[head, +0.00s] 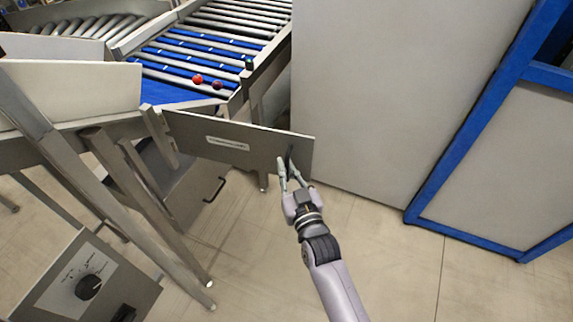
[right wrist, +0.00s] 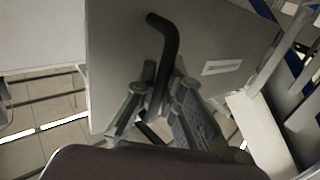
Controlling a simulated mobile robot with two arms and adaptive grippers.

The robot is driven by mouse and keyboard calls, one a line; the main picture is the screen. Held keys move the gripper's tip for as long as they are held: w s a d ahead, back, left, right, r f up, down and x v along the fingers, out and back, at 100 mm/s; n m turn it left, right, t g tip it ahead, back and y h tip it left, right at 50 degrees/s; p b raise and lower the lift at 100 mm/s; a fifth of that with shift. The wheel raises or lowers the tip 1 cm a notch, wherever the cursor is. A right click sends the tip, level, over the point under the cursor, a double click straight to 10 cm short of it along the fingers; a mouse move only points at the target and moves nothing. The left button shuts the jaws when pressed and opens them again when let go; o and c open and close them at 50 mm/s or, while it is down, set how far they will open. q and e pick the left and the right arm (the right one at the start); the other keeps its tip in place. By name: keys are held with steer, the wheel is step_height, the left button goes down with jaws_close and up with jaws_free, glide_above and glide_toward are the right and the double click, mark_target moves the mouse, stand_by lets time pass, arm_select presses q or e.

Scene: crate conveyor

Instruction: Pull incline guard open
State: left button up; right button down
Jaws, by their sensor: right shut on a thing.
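The incline guard (head: 235,141) is a flat grey panel with a white label, on the side of the conveyor incline. Its left end meets a post of the frame and its right end juts out toward the grey cabinet. My right gripper (head: 287,172) is shut on the guard's black handle (head: 290,154) near the panel's right end. In the right wrist view the gripper (right wrist: 163,85) has its fingers either side of the bent black handle (right wrist: 167,38), with the guard (right wrist: 120,50) behind it. My left gripper is not in view.
The roller incline (head: 190,62) holds two small red balls (head: 197,79). A tall grey cabinet (head: 390,80) stands close to the guard's right end. A control box with a dial (head: 88,287) is at lower left.

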steer(key=c, duration=2.2)
jaws_free()
steer(key=o, duration=0.5)
steer(key=shift+d, duration=0.1)
steer(key=shift+s, duration=0.15)
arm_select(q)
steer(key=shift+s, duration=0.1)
arm_select(e)
steer(key=v, duration=1.1)
steer(key=shift+s+d, duration=0.1)
steer(key=shift+s, duration=0.25)
